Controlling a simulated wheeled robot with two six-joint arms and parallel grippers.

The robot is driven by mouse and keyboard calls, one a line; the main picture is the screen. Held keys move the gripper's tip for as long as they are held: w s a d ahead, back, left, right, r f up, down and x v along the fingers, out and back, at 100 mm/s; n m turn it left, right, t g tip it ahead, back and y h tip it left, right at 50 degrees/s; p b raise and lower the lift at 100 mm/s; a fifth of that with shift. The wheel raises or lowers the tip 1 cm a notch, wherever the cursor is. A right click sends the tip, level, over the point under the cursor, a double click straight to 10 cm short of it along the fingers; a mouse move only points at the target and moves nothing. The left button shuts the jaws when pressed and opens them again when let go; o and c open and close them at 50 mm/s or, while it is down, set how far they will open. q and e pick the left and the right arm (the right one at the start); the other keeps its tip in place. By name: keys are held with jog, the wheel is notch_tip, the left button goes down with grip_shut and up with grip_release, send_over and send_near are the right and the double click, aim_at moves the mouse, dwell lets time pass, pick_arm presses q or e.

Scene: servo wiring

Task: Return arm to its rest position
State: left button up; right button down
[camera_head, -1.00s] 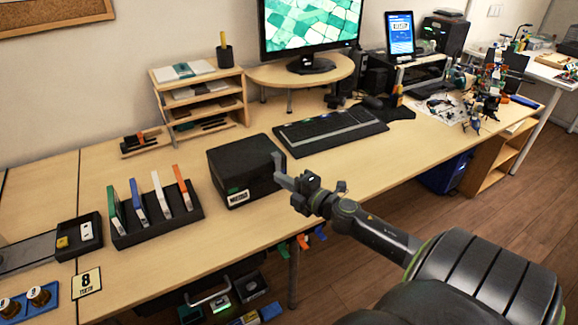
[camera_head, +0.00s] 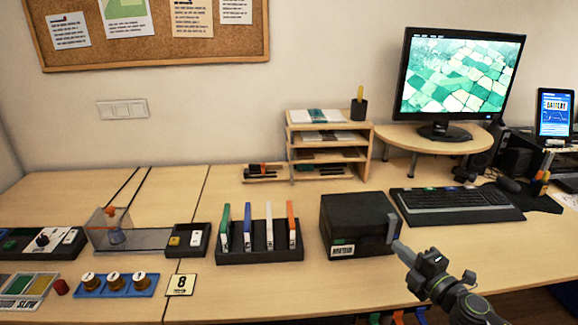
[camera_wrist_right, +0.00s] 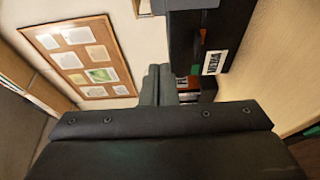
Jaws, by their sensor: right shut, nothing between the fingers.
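My right arm comes in from the lower right in the head view. Its gripper (camera_head: 397,238) hangs in the air at the right front side of the black box (camera_head: 352,238); I cannot tell whether it touches the box. Its grey fingers (camera_wrist_right: 158,84) are together and empty in the wrist view. The same box shows at the top of the wrist view (camera_wrist_right: 204,40), with its white label (camera_wrist_right: 215,62) beyond the fingers. My left gripper is not in view.
A black rack (camera_head: 262,255) with several coloured upright cards stands left of the box. A keyboard (camera_head: 456,205) lies to the right, before the monitor (camera_head: 458,85). A wooden shelf (camera_head: 330,150) stands behind. A blue spool tray (camera_head: 115,285) sits front left. Bare desk lies in front of the rack.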

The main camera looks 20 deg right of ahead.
jog(key=s+a+f+m+g+h, duration=0.2)
jog(key=s+f+m+g+h, duration=0.6)
jog(key=s+f+m, duration=0.6)
jog(key=s+a+f+m+g+y, duration=0.1)
jog(key=s+a+m+g+y, duration=0.4)
jog(key=s+a, duration=0.65)
notch_tip(320, 180, down, 23)
jog(key=s+d+g+p, duration=0.1)
jog(key=d+g+p, duration=0.1)
jog(key=g+p, duration=0.1)
jog(key=s+a+f+p, duration=0.1)
jog(key=s+f+p, duration=0.1)
jog(key=s+f, duration=1.1)
jog(key=shift+s+m+g, duration=0.4)
jog(key=shift+s, duration=0.6)
